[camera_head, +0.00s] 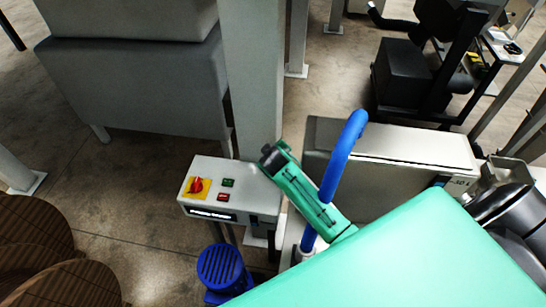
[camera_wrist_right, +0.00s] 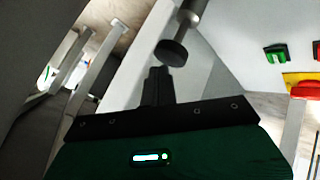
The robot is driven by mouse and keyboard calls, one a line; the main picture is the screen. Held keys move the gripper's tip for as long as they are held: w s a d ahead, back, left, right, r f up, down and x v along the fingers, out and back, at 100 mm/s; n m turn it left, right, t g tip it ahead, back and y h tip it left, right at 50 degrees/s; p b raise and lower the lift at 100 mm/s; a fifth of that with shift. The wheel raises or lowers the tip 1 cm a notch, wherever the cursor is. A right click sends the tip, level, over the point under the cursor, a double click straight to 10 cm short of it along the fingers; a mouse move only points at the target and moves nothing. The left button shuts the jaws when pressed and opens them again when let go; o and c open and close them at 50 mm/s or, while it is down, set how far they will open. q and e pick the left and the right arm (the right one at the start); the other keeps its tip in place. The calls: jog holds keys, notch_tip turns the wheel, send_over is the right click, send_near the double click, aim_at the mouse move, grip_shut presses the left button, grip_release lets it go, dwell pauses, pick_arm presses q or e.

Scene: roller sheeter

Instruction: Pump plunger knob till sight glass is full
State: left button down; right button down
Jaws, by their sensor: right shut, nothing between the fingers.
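The plunger knob (camera_wrist_right: 171,54) is a dark round cap on a grey rod, in the upper middle of the right wrist view. My right gripper (camera_wrist_right: 158,72) is shut and empty. Its black fingertips point at the knob and lie very close to it; I cannot tell whether they touch. I cannot make out the sight glass. My left gripper is not in view.
A control box (camera_head: 240,203) with a red-and-yellow switch and buttons stands left of the green part. A blue motor (camera_head: 222,268) is below it. A blue curved pipe (camera_head: 341,155) rises beside the green part. A grey column (camera_head: 253,80) stands behind.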

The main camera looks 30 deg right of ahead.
jog(key=shift+s+f+b, duration=0.1)
jog(key=shift+f+b, duration=0.95)
jog(key=shift+f, duration=0.95)
dwell(1.2)
jog(key=shift+r, duration=0.2)
jog(key=shift+r+p, duration=1.2)
jog(key=shift+p, duration=0.2)
jog(key=shift+r+p, duration=0.45)
jog(key=shift+r, duration=0.5)
jog(key=shift+r, duration=2.55)
